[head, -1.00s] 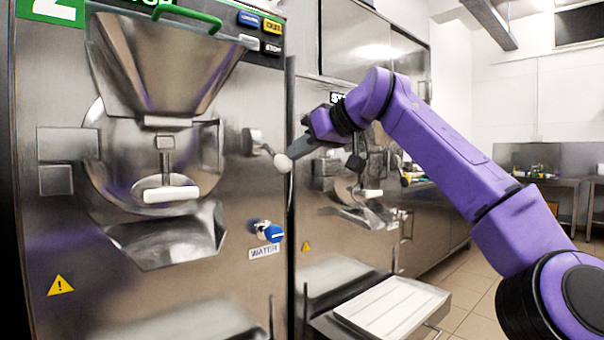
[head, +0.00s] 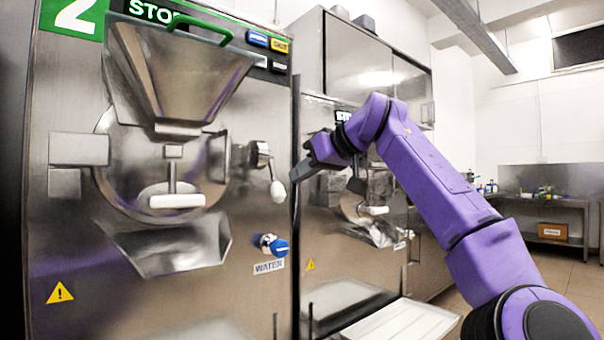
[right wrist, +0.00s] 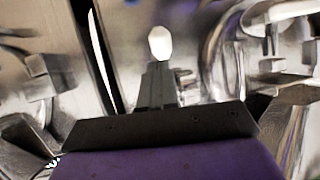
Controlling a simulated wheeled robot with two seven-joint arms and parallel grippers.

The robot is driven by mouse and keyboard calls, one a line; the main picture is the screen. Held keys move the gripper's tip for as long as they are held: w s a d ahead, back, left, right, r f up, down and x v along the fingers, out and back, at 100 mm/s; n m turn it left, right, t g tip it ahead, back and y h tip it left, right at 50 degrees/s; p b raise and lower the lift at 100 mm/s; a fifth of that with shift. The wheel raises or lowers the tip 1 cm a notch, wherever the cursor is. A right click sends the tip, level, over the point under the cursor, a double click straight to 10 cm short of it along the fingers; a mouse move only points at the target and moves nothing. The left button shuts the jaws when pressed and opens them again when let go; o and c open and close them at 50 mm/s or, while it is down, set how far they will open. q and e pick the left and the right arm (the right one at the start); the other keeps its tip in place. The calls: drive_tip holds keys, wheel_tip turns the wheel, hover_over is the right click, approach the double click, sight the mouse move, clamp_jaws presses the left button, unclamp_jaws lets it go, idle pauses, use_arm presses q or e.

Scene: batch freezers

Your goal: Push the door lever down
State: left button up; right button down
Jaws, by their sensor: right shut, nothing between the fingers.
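The door lever (head: 266,168) is at the right side of the round door (head: 125,165) on the machine marked 2. It slants steeply down from its metal hub, with a pale rounded knob (head: 277,191) at its lower end. My right gripper (head: 296,177) is shut and empty, its tip just right of the knob and slightly higher. In the right wrist view the shut fingers (right wrist: 157,85) point at the white knob (right wrist: 160,43), just beyond their tips. I cannot tell whether they touch it. My left gripper is not in view.
A blue water knob (head: 278,247) sits below the lever. A second machine (head: 335,225) stands close on the right, behind my right arm. A white tray (head: 405,322) is at the lower front. A table with a box (head: 552,231) is far right.

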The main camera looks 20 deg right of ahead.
drive_tip(key=shift+r, duration=0.15)
drive_tip(key=s+d+b, duration=0.4)
drive_tip(key=s+d, duration=0.2)
drive_tip(key=s, duration=0.5)
drive_tip(key=shift+s+d+b, duration=0.15)
drive_tip(key=shift+s+b, duration=0.2)
drive_tip(key=shift+b, duration=0.05)
drive_tip(key=shift+r, duration=0.1)
